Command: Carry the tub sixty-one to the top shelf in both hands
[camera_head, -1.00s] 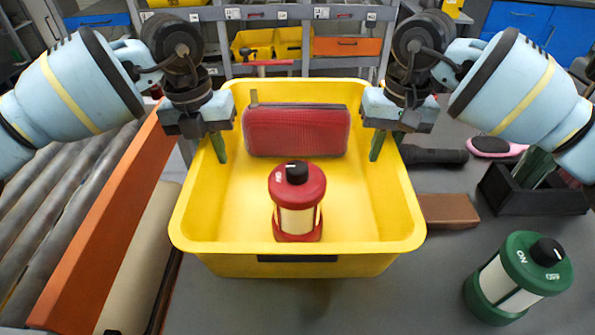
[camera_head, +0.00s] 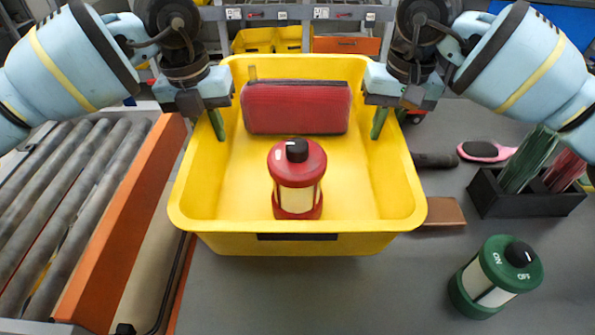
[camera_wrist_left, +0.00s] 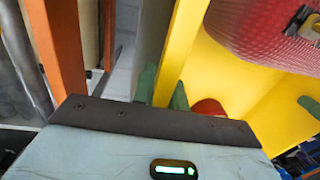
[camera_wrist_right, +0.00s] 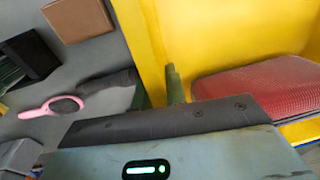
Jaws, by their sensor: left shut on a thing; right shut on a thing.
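The yellow tub (camera_head: 300,232) is in the middle of the head view, with a dark label on its front wall whose writing I cannot read. It holds a red lantern (camera_head: 297,180) with a black knob and a red case (camera_head: 296,106) against its far wall. My left gripper (camera_head: 216,124) is shut on the tub's left wall; its green fingers straddle the wall in the left wrist view (camera_wrist_left: 163,88). My right gripper (camera_head: 379,122) is shut on the right wall, also in the right wrist view (camera_wrist_right: 157,88). The tub looks level and appears raised above the grey table.
A roller conveyor (camera_head: 60,200) with an orange side rail (camera_head: 125,235) runs along the left. A green lantern (camera_head: 495,277), brown box (camera_head: 442,212), pink-rimmed brush (camera_head: 486,151) and black organizer (camera_head: 525,195) lie at right. A rack with yellow bins (camera_head: 270,40) stands behind.

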